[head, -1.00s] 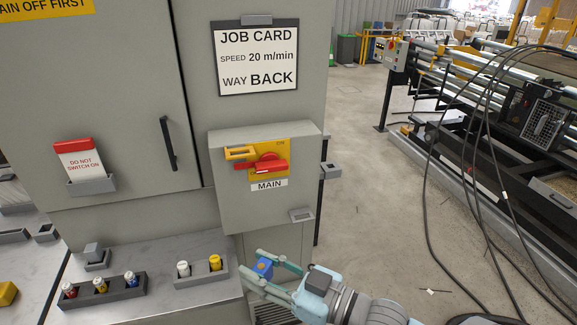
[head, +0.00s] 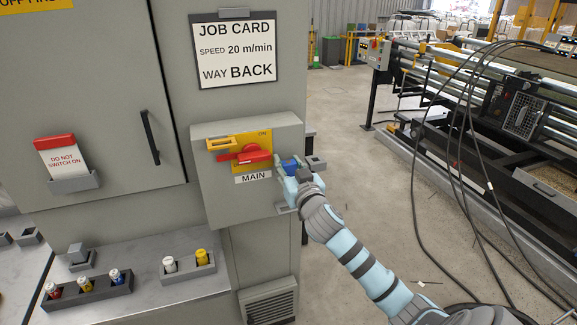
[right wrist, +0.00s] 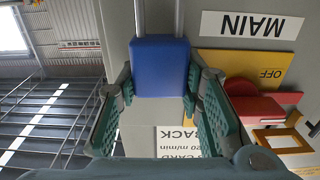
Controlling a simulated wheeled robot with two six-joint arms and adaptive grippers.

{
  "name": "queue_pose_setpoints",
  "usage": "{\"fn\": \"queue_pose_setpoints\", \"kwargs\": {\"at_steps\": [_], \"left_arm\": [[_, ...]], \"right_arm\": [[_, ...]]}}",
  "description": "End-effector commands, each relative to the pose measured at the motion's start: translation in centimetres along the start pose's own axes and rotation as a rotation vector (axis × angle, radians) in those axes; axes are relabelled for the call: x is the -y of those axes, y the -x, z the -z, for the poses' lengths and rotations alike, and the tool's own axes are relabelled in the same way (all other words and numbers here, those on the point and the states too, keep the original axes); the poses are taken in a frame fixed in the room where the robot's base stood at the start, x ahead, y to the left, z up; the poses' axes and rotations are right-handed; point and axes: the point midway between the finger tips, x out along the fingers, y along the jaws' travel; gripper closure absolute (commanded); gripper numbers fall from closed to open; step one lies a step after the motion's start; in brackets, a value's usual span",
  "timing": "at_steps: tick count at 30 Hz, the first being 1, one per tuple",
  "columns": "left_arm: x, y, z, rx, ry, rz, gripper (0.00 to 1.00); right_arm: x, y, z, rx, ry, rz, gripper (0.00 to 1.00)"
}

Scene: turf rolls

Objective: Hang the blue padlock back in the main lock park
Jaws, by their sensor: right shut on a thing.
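My right gripper (head: 288,176) is shut on the blue padlock (head: 290,165), held in front of the right part of the grey MAIN switch box (head: 222,195). In the right wrist view, the padlock (right wrist: 160,66) sits between the green-padded fingers, its shackle pointing to the top of the picture. The box carries a red handle (head: 246,156) on a yellow plate. A small grey holder (head: 283,208) at the box's lower right, possibly the main lock park, is mostly hidden behind my gripper. My left gripper is not in view.
A bench (head: 145,262) at lower left carries a rack (head: 88,293) of several coloured pegs and a smaller rack (head: 188,272). Dark cables (head: 452,200) hang at right. Floor between cabinet and machine is mostly open.

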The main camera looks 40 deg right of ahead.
Motion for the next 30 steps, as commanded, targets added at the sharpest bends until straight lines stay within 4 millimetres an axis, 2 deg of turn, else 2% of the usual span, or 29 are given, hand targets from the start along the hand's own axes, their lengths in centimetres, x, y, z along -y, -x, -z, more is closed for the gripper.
{"fn": "queue_pose_setpoints", "kwargs": {"at_steps": [5, 19, 30], "left_arm": [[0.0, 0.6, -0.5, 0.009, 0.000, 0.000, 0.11], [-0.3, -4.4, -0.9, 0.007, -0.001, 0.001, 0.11], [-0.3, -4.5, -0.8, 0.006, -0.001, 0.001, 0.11]], "right_arm": [[0.0, 0.3, 0.3, 0.001, -0.005, 0.003, 0.97], [0.0, 0.3, -5.5, 0.001, -0.005, 0.003, 0.97], [0.0, 0.3, -5.7, 0.000, -0.005, 0.004, 0.97]]}}
